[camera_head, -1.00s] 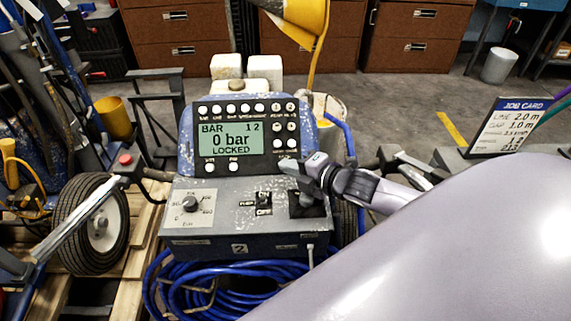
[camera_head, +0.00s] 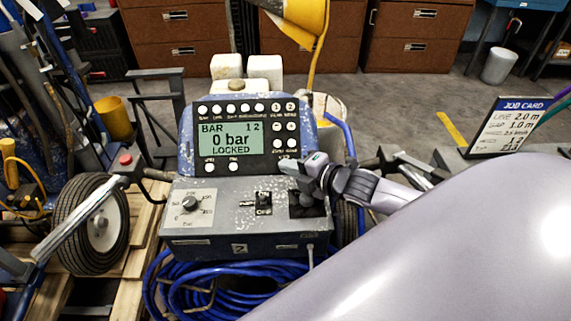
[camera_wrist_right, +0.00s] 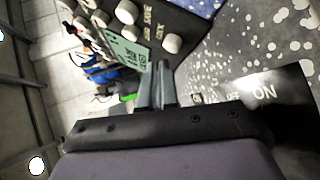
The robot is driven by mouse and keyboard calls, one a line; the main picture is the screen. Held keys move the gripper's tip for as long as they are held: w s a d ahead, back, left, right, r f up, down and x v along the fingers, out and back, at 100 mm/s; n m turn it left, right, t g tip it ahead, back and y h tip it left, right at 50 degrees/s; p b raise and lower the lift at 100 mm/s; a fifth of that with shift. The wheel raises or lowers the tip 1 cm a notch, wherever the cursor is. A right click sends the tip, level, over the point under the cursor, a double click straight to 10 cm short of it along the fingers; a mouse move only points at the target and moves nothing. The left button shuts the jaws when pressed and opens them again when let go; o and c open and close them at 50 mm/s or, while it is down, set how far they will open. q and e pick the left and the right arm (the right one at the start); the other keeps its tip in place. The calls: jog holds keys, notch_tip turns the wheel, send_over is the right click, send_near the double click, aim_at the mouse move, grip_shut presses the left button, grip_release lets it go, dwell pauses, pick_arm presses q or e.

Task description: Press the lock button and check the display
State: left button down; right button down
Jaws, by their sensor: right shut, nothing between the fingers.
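The control panel (camera_head: 200,182) of the line striper carries a green display (camera_head: 229,139) reading "BAR 1 2", "0 bar" and "LOCKED". A white round button at the panel's lower right (camera_head: 291,142) appears to be the lock button; in the wrist view a white button (camera_wrist_right: 172,43) sits beside a "LOCK" label. My left gripper is not in view.
Below the display is a sloped box with a dial (camera_head: 190,204) and an ON/OFF switch (camera_head: 263,204). A red button (camera_head: 125,159) sits on the left handlebar. A job card (camera_head: 507,126) stands at right. Blue hose (camera_head: 220,285) is coiled below.

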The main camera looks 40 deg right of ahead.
jog(key=shift+w+d+f, duration=0.15)
jog(key=shift+w+f, duration=0.05)
jog(key=shift+f, duration=0.05)
jog(key=shift+d+f, duration=0.1)
jog(key=shift+f, duration=0.1)
dwell(0.5)
